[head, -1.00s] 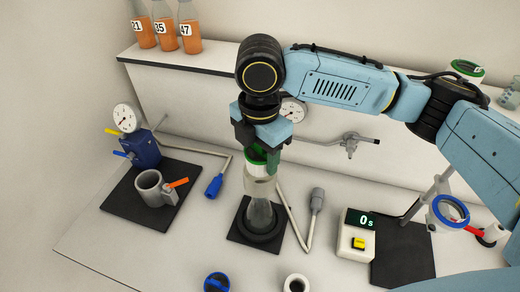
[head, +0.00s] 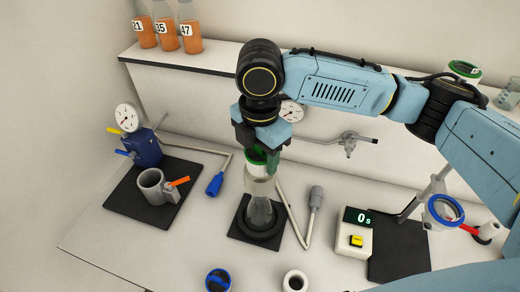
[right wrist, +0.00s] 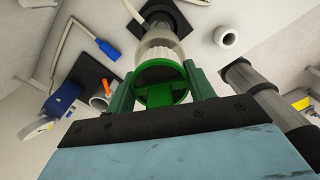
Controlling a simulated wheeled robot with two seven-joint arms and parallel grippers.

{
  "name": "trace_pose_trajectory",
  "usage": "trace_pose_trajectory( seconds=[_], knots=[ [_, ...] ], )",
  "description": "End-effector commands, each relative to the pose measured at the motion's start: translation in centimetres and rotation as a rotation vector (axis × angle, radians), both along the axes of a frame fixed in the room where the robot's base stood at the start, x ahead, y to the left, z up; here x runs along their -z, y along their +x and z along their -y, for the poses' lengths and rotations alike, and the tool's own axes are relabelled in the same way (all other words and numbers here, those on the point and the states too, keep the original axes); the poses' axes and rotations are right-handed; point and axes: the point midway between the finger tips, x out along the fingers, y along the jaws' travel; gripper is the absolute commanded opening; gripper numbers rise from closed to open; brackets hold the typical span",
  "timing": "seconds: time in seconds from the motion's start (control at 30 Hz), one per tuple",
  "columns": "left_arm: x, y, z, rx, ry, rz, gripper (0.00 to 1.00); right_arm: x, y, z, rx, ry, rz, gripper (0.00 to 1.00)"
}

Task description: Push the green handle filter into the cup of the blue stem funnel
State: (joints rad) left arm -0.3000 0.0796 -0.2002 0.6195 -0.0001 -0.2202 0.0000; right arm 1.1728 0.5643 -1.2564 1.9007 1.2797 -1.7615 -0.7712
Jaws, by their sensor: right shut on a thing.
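My right gripper (head: 262,150) points down, its fingers shut on the green handle filter (head: 255,163). In the right wrist view the filter (right wrist: 160,92) is a green disc with a raised handle bar between the green fingers. Directly below it in the head view is a pale, translucent funnel cup (head: 260,187) on a glass flask (head: 261,212). The filter is at the cup's mouth; I cannot tell whether it is seated inside. The funnel's stem is hidden, so its colour does not show. My left gripper is not in view.
The flask stands on a black mat (head: 236,233). A grey mug (head: 151,187) and blue pump (head: 146,150) are left. A timer (head: 354,236) and a stand with a blue ring (head: 430,217) are right. A blue-topped piece (head: 218,281) and white ring (head: 295,274) lie in front.

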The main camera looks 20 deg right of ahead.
Motion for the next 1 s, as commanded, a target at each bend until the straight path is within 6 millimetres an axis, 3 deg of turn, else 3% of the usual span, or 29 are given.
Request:
trace_pose_trajectory(
  seconds=[1.0],
  knots=[
    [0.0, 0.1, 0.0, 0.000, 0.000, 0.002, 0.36, 2.0, 0.0, 0.0, -0.001, 0.000, -0.001, 0.32]
  ],
)
